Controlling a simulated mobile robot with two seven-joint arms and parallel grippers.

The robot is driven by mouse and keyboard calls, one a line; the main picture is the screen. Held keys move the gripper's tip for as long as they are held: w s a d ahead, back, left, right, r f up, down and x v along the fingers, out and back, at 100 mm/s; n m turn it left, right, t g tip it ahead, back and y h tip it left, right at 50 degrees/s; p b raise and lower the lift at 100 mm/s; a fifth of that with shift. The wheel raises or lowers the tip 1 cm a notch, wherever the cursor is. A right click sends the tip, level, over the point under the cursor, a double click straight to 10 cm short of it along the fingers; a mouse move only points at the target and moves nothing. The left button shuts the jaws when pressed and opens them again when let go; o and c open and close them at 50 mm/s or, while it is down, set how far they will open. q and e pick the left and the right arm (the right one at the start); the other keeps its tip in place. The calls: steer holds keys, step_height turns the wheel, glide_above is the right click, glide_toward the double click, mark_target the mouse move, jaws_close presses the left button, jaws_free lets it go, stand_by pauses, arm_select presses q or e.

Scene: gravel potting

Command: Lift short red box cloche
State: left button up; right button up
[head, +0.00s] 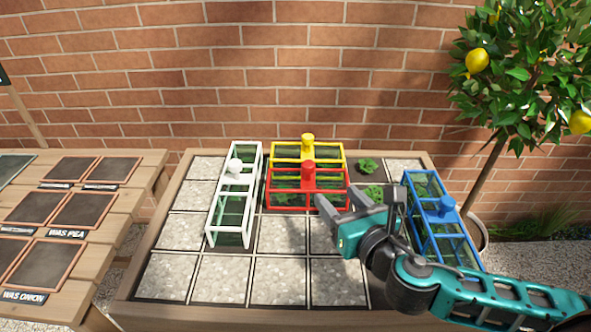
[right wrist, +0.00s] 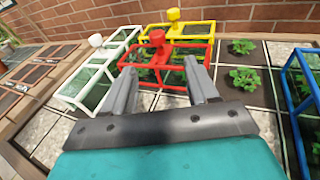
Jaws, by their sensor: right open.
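The short red box cloche (head: 292,199) is a red-framed, clear-sided box with a red knob (head: 308,168) on top. It stands on the planting bed in front of the yellow cloche (head: 335,149), with green plants showing through it. My right gripper (head: 335,204) is open and empty, at the cloche's front right in the head view. In the right wrist view the red cloche (right wrist: 139,66) and its knob (right wrist: 157,37) lie ahead, beyond the two open fingers (right wrist: 162,85). I cannot tell whether a fingertip touches the frame. My left gripper is not in view.
A long white cloche (head: 213,222) stands left of the red one, and a blue cloche (head: 433,232) stands right, beside my right arm. Bare plants (head: 367,166) grow on dark soil between. Gravel squares (head: 279,278) lie clear in front. A slatted table (head: 120,213) is at left.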

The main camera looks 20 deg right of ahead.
mark_target(311, 168)
steer(key=w, duration=0.7)
steer(key=shift+w+d+f, duration=0.2)
steer(key=shift+w+f, duration=0.2)
steer(key=shift+w+f+b, duration=0.15)
steer(key=shift+w+b, duration=0.15)
steer(key=shift+w, duration=1.1)
steer(key=shift+w+f+b, duration=0.15)
steer(key=shift+w+b, duration=0.1)
steer(key=shift+w, duration=1.15)
steer(key=shift+c, duration=0.2)
jaws_close()
